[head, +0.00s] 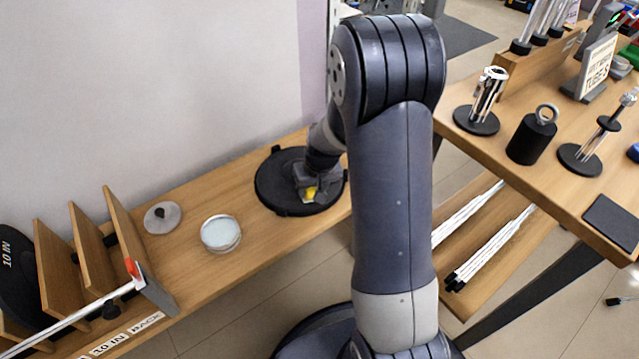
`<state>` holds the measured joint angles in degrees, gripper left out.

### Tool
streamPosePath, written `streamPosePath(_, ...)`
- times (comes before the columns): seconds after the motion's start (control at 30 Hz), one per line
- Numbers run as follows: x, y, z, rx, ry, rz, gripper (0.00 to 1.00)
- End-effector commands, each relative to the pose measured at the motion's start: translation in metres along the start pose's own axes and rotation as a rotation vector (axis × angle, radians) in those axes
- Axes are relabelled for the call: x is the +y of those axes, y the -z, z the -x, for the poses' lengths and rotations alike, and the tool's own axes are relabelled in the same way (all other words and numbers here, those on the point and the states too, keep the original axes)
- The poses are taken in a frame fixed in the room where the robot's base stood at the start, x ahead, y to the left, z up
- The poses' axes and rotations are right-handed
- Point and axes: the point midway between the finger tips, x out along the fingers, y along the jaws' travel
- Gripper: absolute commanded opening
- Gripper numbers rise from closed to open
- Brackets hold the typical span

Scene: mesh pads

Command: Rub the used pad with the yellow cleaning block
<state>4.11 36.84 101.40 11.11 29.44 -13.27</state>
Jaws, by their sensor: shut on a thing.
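My gripper (311,189) points down and is shut on the yellow cleaning block (309,194), of which only a small yellow part shows between the fingers. Both are over a black round disc (272,193) with a raised rim, lying flat on the wooden bench; it looks like the used pad. The block is over the right-of-middle part of the disc. I cannot tell whether it touches the surface. My arm and gripper hide part of the disc's right side.
A clear round dish (221,234) and a grey knobbed lid (162,217) stand left of the disc. A wooden rack (137,245) with a black "10 IN" disc (16,275) is at far left. A wall rises behind. A higher table (560,165) with stands is at right.

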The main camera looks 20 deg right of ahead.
Motion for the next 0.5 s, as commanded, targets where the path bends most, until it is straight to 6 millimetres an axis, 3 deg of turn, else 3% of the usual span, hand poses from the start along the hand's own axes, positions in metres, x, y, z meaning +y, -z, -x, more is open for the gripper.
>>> streamPosePath(0.13, -0.0122, -0.0067, -0.003, -0.009, 0.002, 0.003, 0.24)
streamPosePath(0.5, -0.015, -0.008, -0.0034, -0.01, 0.002, 0.0, 0.23)
